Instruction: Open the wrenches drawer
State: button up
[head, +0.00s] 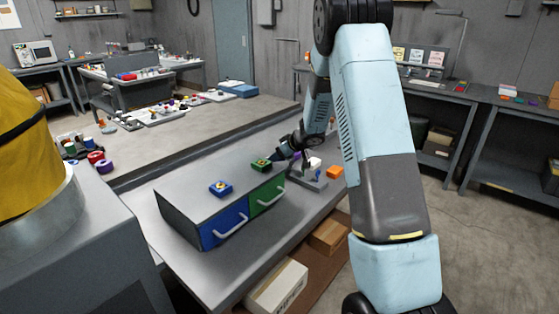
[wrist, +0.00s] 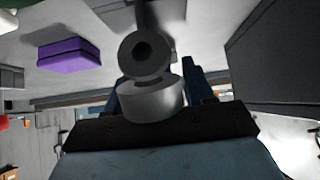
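A grey drawer unit stands on the metal table, with a blue drawer (head: 223,224) on the left and a green drawer (head: 267,194) on the right. Each has a pale bar handle, and both look shut. I can read no label telling which holds wrenches. My gripper (head: 274,158) is above the table by the unit's right end, near the green drawer's top. In the wrist view its fingers (wrist: 155,85) stand apart. A grey rounded piece with a hole (wrist: 155,100) appears between them; I cannot tell what it is or whether they touch it.
A purple block (wrist: 68,53) shows in the wrist view.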

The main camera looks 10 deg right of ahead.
grip_shut()
dwell(0.5)
